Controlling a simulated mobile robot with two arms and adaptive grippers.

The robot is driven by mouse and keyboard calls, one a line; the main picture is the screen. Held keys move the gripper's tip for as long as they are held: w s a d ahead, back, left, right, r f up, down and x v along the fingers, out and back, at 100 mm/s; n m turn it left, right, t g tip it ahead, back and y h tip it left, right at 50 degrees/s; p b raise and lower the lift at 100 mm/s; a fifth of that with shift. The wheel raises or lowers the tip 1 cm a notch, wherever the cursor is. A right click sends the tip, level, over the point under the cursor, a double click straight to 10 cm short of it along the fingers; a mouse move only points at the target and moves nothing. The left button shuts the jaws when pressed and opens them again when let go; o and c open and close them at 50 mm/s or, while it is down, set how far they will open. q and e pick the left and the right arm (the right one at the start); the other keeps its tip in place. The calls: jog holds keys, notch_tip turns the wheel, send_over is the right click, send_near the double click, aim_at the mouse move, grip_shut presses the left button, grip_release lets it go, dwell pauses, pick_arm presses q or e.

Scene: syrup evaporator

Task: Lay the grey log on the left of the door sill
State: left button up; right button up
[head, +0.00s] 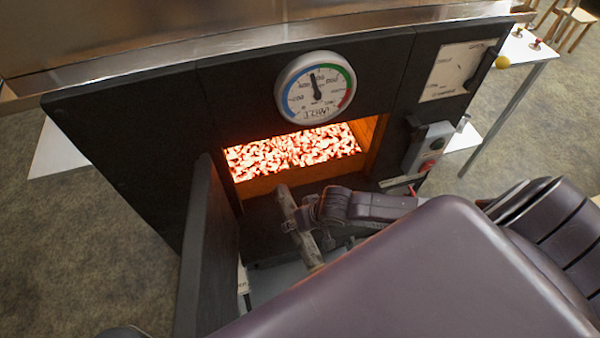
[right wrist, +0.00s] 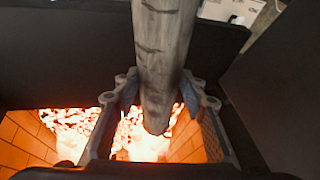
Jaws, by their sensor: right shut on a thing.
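The grey log (head: 303,245) is held in my right gripper (head: 306,214), in front of the firebox opening. Its far end reaches the lower edge of the opening, and its near end slants down toward the robot. In the right wrist view the log (right wrist: 165,55) runs down between the two fingers of the gripper (right wrist: 158,97), its end over the glowing embers (right wrist: 140,140). The door sill (head: 262,207) is the dark ledge below the opening, partly covered by the log and arm. I cannot tell whether the log touches it. My left gripper is not in view.
The dark firebox door (head: 207,255) stands open at the left, close to the log. Glowing embers (head: 295,150) fill the firebox. A round gauge (head: 316,87) is above the opening, and a grey switch box (head: 428,147) is at its right.

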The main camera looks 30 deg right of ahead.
jog(key=w+f+b, duration=0.1)
jog(key=w+b, duration=0.2)
jog(key=w+d+f+b, duration=0.1)
jog(key=shift+w+d+f, duration=0.1)
jog(key=shift+w+f, duration=0.05)
jog(key=shift+f, duration=0.2)
jog(key=shift+w+d+f+b, duration=0.15)
jog(key=shift+w+f+b, duration=0.2)
jog(key=shift+w, duration=0.2)
jog(key=shift+w+d+f+b, duration=0.1)
jog(key=shift+w+f+b, duration=0.1)
jog(key=shift+w+b, duration=0.3)
jog(key=o, duration=1.5)
